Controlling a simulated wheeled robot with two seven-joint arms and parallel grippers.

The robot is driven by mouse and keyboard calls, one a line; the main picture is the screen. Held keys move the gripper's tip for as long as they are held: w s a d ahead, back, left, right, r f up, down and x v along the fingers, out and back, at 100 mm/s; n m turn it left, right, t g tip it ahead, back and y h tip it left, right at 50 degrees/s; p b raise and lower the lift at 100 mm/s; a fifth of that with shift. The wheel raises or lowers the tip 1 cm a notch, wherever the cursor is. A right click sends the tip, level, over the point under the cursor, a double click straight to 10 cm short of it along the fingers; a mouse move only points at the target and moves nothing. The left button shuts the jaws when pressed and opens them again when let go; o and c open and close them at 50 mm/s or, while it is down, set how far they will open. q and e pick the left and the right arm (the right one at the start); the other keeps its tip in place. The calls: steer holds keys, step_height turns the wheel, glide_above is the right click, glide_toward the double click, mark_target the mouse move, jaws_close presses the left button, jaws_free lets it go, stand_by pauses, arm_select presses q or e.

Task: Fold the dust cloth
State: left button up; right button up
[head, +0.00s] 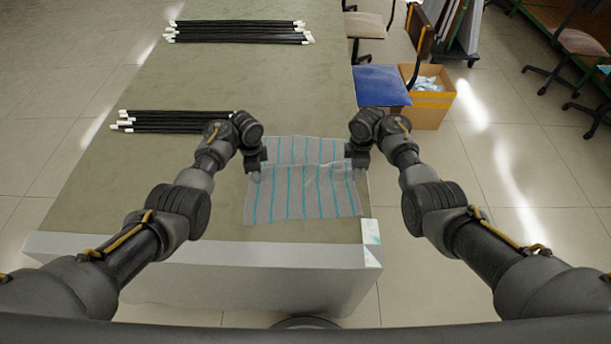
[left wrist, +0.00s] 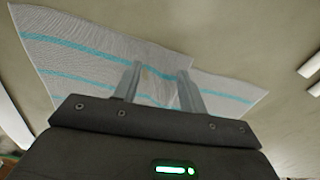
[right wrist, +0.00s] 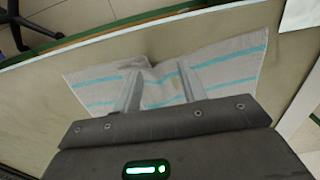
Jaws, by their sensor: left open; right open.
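The dust cloth (head: 303,200) is light grey with teal stripes and lies spread on the table near its front right end. It has slight wrinkles and a crease near its right side. My left gripper (head: 255,172) is at the cloth's left edge. In the left wrist view its open fingers (left wrist: 160,80) are over the cloth (left wrist: 85,60), which bunches a little between them. My right gripper (head: 354,162) is at the cloth's right edge. In the right wrist view its open fingers (right wrist: 155,82) straddle a raised part of the cloth (right wrist: 228,65). Whether the fingertips touch it is unclear.
Black rods with white ends lie in a bundle (head: 165,122) left of the cloth and in another (head: 240,32) at the far end of the table (head: 200,80). A blue-seated chair (head: 381,85) and a cardboard box (head: 432,105) stand beyond the right edge.

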arm_select(q)
steer(key=shift+w+f, duration=0.1)
steer(key=shift+f, duration=0.3)
arm_select(e)
steer(key=shift+w+f, duration=0.15)
steer(key=shift+f, duration=0.25)
arm_select(q)
steer(key=shift+w, duration=0.1)
steer(key=shift+r, duration=0.15)
arm_select(e)
steer(key=shift+f, duration=0.45)
arm_select(q)
steer(key=shift+c, duration=0.2)
arm_select(e)
steer(key=shift+c, duration=0.2)
arm_select(q)
jaws_close()
arm_select(e)
jaws_close()
arm_select(q)
steer(key=shift+s, duration=0.2)
